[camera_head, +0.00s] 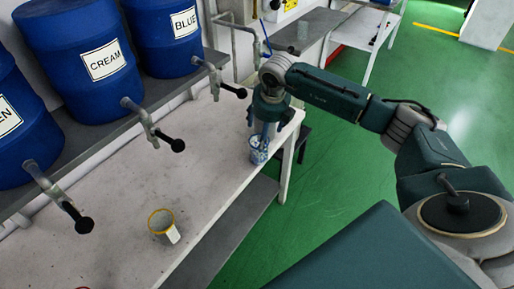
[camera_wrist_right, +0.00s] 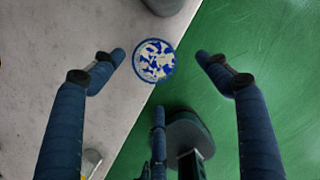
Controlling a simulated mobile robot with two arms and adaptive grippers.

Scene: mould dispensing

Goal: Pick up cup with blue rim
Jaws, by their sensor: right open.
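The cup with blue rim (camera_head: 258,155) stands upright near the right edge of the white table. In the right wrist view the cup (camera_wrist_right: 154,62) shows from above, with a blue rim and blue-and-cream patches inside. My right gripper (camera_head: 266,132) points down just over it, and its fingers overlap the cup's top in the head view. In the wrist view the right gripper (camera_wrist_right: 160,58) is open, with the cup centred between its fingertips. I cannot tell whether the fingers touch it. My left gripper is not in view.
Blue drums (camera_head: 95,60) with taps (camera_head: 150,128) sit on a grey shelf (camera_head: 92,140) along the left. The table between the two cups is clear. Green floor (camera_head: 330,180) lies to the right.

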